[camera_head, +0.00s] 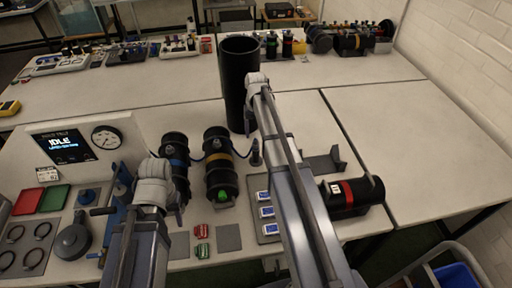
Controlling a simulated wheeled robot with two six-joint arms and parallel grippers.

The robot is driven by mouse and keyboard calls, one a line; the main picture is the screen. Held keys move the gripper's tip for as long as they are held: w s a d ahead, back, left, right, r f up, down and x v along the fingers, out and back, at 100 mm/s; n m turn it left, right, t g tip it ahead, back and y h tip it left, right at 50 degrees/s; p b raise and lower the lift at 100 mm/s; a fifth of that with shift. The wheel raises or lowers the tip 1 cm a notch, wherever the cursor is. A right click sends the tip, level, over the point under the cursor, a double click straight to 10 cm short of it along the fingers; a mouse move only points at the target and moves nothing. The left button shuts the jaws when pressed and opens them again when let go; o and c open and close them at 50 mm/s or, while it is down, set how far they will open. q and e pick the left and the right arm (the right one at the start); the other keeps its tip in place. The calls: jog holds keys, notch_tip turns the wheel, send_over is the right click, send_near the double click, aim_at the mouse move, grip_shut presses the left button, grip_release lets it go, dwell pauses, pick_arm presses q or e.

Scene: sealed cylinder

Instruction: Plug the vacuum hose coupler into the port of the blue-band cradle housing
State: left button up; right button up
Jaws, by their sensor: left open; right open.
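The blue-band housing (173,147) is a black cylinder with a blue band, standing left of a similar yellow-band housing (218,140). My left arm partly covers it, and I cannot make out its port. A thin dark hose runs by the two housings to a small dark upright piece (256,154), which looks like the hose coupler. My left gripper (156,170) is open in front of the blue-band housing. My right gripper (257,82) is open, raised in front of the tall black cylinder, well above the coupler. Both sets of fingers are largely hidden behind the wrists.
The tall black cylinder (232,95) stands behind the housings. A red-band cylinder (345,198) lies at the right. A panel reading IDLE (62,146) with a gauge (106,138) stands at the left. Blue-white items (265,212) lie in front.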

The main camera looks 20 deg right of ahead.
aim_at(256, 140)
notch_tip(256, 140, down, 7)
jog(key=b, duration=0.6)
jog(key=shift+r, duration=0.1)
pick_arm(q)
notch_tip(256, 140, down, 7)
jog(key=shift+r, duration=0.15)
pick_arm(e)
grip_shut()
dwell(0.5)
jog(key=shift+r, duration=0.1)
dwell(0.9)
pick_arm(q)
jog(key=shift+r+p, duration=3)
jog(key=shift+p, duration=0.15)
pick_arm(e)
jog(key=shift+r, duration=3)
